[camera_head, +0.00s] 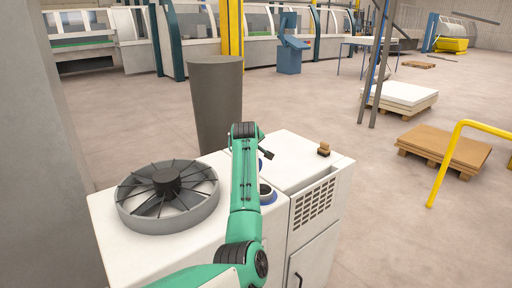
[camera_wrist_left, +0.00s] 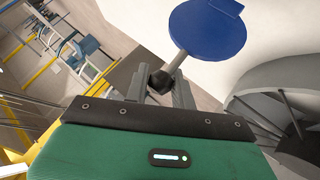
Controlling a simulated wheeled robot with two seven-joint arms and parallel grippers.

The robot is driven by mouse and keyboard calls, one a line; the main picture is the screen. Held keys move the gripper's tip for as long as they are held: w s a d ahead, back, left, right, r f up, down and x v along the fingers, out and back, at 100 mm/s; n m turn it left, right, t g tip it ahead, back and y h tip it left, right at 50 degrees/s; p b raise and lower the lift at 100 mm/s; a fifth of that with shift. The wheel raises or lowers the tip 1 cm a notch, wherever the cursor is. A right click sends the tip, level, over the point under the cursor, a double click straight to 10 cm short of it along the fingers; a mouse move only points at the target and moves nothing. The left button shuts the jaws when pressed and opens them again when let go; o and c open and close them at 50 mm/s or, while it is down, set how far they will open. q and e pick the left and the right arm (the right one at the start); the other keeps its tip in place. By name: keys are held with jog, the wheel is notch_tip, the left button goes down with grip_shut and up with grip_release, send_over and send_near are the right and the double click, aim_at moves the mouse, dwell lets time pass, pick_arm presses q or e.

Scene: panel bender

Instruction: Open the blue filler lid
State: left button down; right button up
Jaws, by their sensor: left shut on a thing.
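The blue filler lid (camera_wrist_left: 208,30) shows in the left wrist view as a round blue disc with a small tab at its edge. A grey stem (camera_wrist_left: 174,66) runs from it to a dark knob (camera_wrist_left: 160,82). My left gripper (camera_wrist_left: 164,90) is shut on this knob, with one finger on each side. In the head view my left gripper (camera_head: 266,153) is above the white cabinet (camera_head: 300,160), mostly hidden by my green arm. A blue-rimmed round filler opening (camera_head: 267,195) shows just right of the arm. Only a small blue patch of the lid (camera_head: 260,163) shows there. My right gripper is out of view.
A round grey fan (camera_head: 168,195) sits on the cabinet left of my arm. A small brown block (camera_head: 323,149) lies on the cabinet's right part. A dark grey cylinder (camera_head: 216,100) stands behind.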

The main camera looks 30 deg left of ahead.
pick_arm(q)
jog(key=shift+w+a+f, duration=0.1)
jog(key=shift+w+a, duration=0.1)
jog(key=shift+a, duration=0.3)
jog(key=shift+w+a+f, duration=0.1)
jog(key=shift+w+a, duration=0.05)
jog(key=shift+a, duration=0.45)
jog(key=c, duration=1.4)
grip_release()
jog(key=shift+o, duration=1.1)
jog(key=shift+w+a+f, duration=0.1)
jog(key=b+v, duration=0.4)
jog(key=v, duration=0.9)
jog(key=shift+s+b, duration=0.35)
